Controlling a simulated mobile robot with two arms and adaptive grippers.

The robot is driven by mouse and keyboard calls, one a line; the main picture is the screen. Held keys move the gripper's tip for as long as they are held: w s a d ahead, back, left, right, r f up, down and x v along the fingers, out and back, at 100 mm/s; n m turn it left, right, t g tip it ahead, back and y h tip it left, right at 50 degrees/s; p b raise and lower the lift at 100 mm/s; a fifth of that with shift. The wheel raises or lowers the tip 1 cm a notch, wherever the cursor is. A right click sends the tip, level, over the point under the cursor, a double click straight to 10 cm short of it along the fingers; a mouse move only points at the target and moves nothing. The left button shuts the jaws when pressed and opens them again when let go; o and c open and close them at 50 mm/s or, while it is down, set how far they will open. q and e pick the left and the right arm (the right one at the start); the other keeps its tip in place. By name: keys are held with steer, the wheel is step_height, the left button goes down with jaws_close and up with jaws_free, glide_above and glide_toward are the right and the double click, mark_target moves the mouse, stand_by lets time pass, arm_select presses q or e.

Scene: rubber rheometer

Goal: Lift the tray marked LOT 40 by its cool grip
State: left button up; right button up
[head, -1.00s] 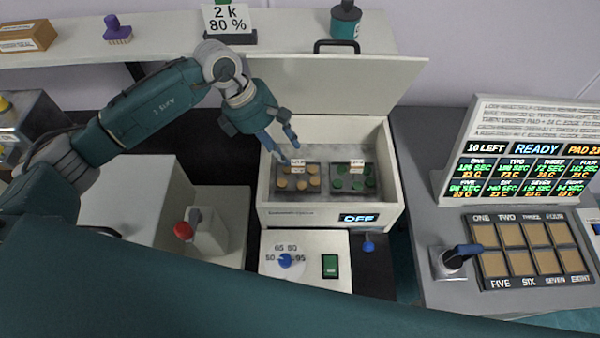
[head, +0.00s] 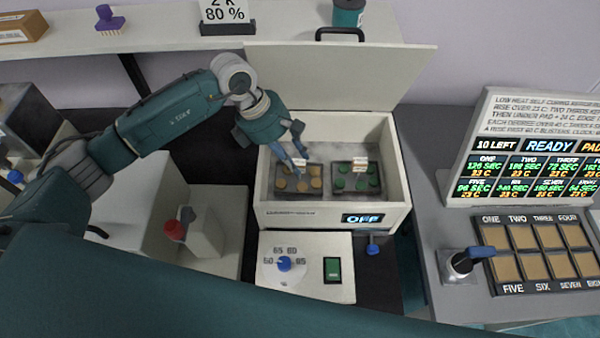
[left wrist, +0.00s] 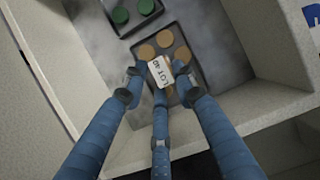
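The tray marked LOT 40 (head: 300,197) is dark with tan discs and sits at the left inside an open white chest (head: 384,214). Its white LOT 40 tag (left wrist: 160,73) shows in the left wrist view, with the tray (left wrist: 167,51) beneath. My left gripper (head: 301,156) reaches down into the chest over this tray. Its blue fingers are spread apart around the tag; they also show in the left wrist view (left wrist: 158,88). I cannot tell whether they touch it. The cool grip is not clearly distinguishable. My right gripper is not in view.
A similar tray with green discs (head: 357,190) stands just right of the tan one. The chest walls surround both trays, and its raised lid (head: 340,75) stands behind. A panel with a blue dial (head: 284,264) and a green switch (head: 332,269) is in front.

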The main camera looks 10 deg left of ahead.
arm_select(q)
steer(key=shift+r+p, duration=0.8)
steer(key=shift+r, duration=0.7)
steer(key=shift+c, duration=0.2)
